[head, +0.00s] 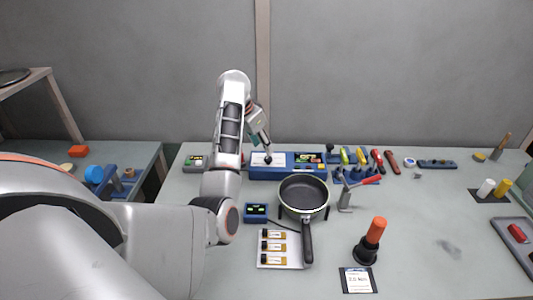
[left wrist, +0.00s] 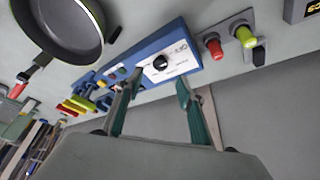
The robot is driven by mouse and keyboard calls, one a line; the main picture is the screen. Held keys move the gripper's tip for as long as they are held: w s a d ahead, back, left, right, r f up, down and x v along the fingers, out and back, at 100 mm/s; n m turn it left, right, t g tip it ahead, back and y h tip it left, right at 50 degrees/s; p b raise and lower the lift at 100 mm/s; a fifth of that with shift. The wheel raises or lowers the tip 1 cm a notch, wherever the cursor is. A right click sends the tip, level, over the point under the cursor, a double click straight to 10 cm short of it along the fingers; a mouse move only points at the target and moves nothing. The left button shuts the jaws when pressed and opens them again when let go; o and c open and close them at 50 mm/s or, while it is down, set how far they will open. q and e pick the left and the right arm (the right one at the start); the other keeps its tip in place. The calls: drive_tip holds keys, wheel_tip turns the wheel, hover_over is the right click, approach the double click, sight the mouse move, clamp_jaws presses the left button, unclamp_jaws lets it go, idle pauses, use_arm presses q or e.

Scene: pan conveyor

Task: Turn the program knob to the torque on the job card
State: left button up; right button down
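The blue controller box (head: 285,174) stands at the back of the table, with a white dial panel (head: 258,159) and a lit display (head: 309,158) whose digits are too small to read. In the left wrist view the black program knob (left wrist: 160,63) sits on the white panel. My left gripper (head: 267,158) is at the panel; its fingers (left wrist: 158,80) are apart, with the knob in line with the gap between them. I cannot tell whether they touch it. The job card (head: 357,280) lies at the front; its large print is not clearly legible. My right gripper is not in view.
A black pan (head: 303,193) rests in front of the box. A small blue device (head: 256,212) and a tray of vials (head: 281,261) are at its left. An orange-handled tool (head: 371,238) stands near the card. Coloured tools (head: 361,158) stand right of the box.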

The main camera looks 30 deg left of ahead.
sight(268, 158)
use_arm(q)
drive_tip(key=x, duration=0.6)
drive_tip(key=shift+f, duration=0.25)
clamp_jaws()
